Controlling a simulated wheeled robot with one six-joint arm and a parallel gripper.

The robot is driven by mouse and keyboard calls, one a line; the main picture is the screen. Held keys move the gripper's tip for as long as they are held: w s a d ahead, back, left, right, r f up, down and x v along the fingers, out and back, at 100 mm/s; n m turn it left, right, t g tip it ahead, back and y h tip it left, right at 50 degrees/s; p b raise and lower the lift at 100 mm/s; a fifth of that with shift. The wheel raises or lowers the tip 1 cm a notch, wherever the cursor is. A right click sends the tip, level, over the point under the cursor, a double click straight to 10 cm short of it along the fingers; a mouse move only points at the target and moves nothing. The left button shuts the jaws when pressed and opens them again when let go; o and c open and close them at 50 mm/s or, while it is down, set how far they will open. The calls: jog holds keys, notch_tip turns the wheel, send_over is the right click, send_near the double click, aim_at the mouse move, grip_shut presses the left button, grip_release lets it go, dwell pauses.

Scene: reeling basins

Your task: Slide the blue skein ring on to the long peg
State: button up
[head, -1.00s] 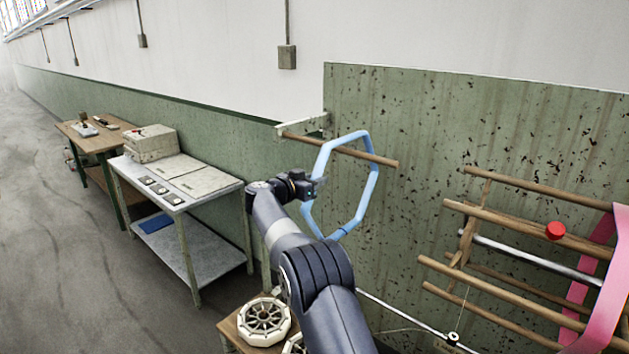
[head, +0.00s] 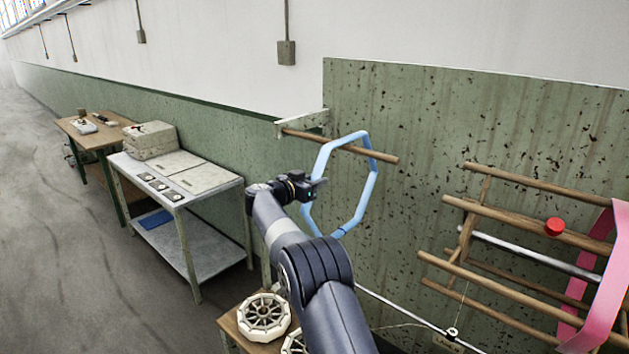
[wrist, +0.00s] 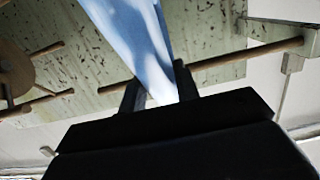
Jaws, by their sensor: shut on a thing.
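The blue skein ring (head: 369,188) is a pale blue, roughly hexagonal loop hanging upright. My gripper (head: 316,187) is shut on its left side; in the wrist view, my gripper (wrist: 158,88) has the blue band (wrist: 135,38) between its fingers. The long peg (head: 386,157) is a brown rod from a pale wall bracket (head: 305,122), its free end to the right. The ring's upper part overlaps the peg in the head view. In the wrist view, the peg (wrist: 240,57) passes behind the band. I cannot tell surely whether it runs through the ring.
A wooden reel (head: 490,215) with a red knob (head: 554,227) and pink band (head: 598,290) stands at right. A low stand (head: 230,325) with white spoked wheels is below my arm. A grey table (head: 150,180) stands left. The floor at far left is clear.

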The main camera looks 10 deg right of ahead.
jog(key=o, duration=1.4)
jog(key=v, duration=1.1)
jog(key=x, duration=1)
jog(key=shift+w+d, duration=0.25)
jog(key=shift+d, duration=0.05)
jog(key=shift+a, duration=0.1)
